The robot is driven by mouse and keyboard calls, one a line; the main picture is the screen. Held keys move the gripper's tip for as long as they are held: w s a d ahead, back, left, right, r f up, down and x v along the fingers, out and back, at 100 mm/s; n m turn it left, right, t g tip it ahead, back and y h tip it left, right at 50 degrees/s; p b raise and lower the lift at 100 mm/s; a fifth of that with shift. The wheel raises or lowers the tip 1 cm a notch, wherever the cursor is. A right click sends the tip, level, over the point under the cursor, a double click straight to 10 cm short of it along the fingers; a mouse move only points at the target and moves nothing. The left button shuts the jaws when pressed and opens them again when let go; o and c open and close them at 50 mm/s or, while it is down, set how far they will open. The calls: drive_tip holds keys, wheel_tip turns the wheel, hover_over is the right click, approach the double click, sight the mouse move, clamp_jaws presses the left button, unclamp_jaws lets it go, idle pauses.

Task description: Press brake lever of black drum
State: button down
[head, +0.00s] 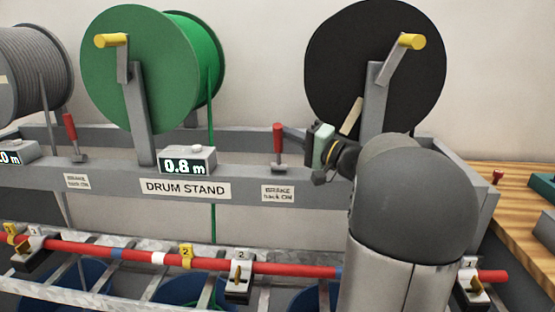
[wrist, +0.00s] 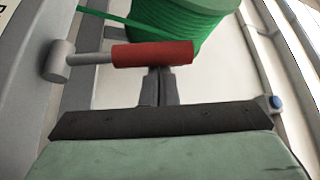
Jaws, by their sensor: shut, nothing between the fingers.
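The black drum (head: 345,60) stands at the right of the stand, with a grey crank and yellow handle. Its brake lever (head: 278,138) has a red grip and stands about upright on the stand's front beam, left of the drum's support. My gripper (head: 291,133) comes from the right, level with the red grip. In the wrist view, the lever's red grip (wrist: 152,54) lies across the tips of my shut, empty fingers (wrist: 158,72). The tips meet or nearly meet the grip; I cannot tell if they press on it.
The green drum (head: 130,65) with its own red brake lever (head: 70,128) stands to the left. A 0.8 m display (head: 187,161) sits on the beam between the drums. A red bar (head: 130,255) with clamps runs in front. A wooden table (head: 515,200) is at right.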

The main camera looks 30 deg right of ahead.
sight(282, 143)
drive_tip(key=n+b, duration=0.1)
drive_tip(key=b, duration=0.1)
drive_tip(key=s+a+f+y+b, duration=0.1)
drive_tip(key=b, duration=0.2)
drive_tip(key=f+n+b, duration=0.1)
drive_tip(key=b, duration=0.1)
drive_tip(key=shift+s+a+f+n, duration=0.15)
drive_tip(key=shift+s+a+n, duration=0.05)
drive_tip(key=shift+s+n, duration=0.1)
drive_tip(key=s+n+y+b, duration=0.1)
drive_tip(key=n+b, duration=0.1)
drive_tip(key=b, duration=0.2)
drive_tip(key=a+f+n+y+b, duration=0.1)
drive_tip(key=n+b, duration=0.1)
drive_tip(key=b, duration=0.3)
drive_tip(key=s+a+n+y+b, duration=0.1)
drive_tip(key=n+y+b, duration=0.1)
drive_tip(key=b, duration=0.3)
drive_tip(key=shift+s+f, duration=0.15)
drive_tip(key=shift+s, duration=0.15)
drive_tip(key=shift+n+y, duration=0.3)
drive_tip(key=shift+n, duration=0.1)
drive_tip(key=b+v, duration=0.6)
drive_tip(key=v, duration=0.4)
drive_tip(key=shift+s+a, duration=0.15)
drive_tip(key=shift+s, duration=0.05)
